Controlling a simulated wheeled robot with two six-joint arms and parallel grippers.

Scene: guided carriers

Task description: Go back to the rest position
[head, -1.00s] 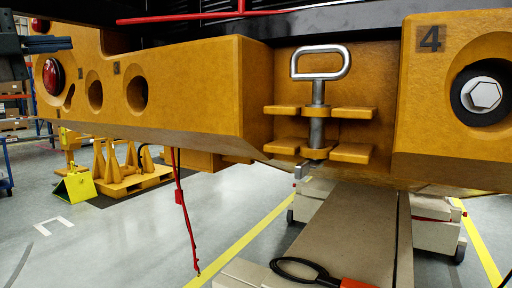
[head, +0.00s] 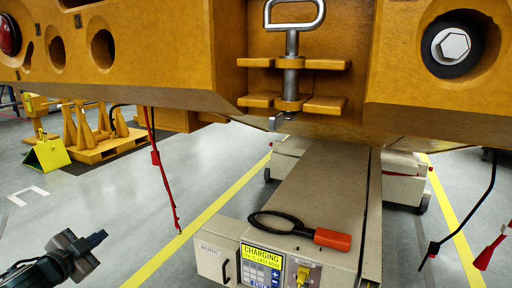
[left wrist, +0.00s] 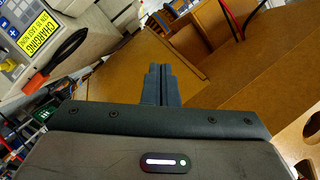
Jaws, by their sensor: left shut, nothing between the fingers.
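My left gripper (head: 98,240) is at the lower left of the head view, low in front of the yellow carrier and apart from it. Its fingers are shut with nothing between them; they also show closed in the left wrist view (left wrist: 159,72). The yellow carrier (head: 190,75) spans the top of the head view. A steel pin with a loop handle (head: 291,50) stands upright through its bracket plates. My right gripper is not in view.
A beige charging unit (head: 325,200) with a lit display (head: 262,262) stands below the carrier. A black loop with an orange handle (head: 332,238) lies on it. Red cables hang at left (head: 156,158) and right (head: 488,252). Yellow stands (head: 100,140) are behind. Grey floor at left is clear.

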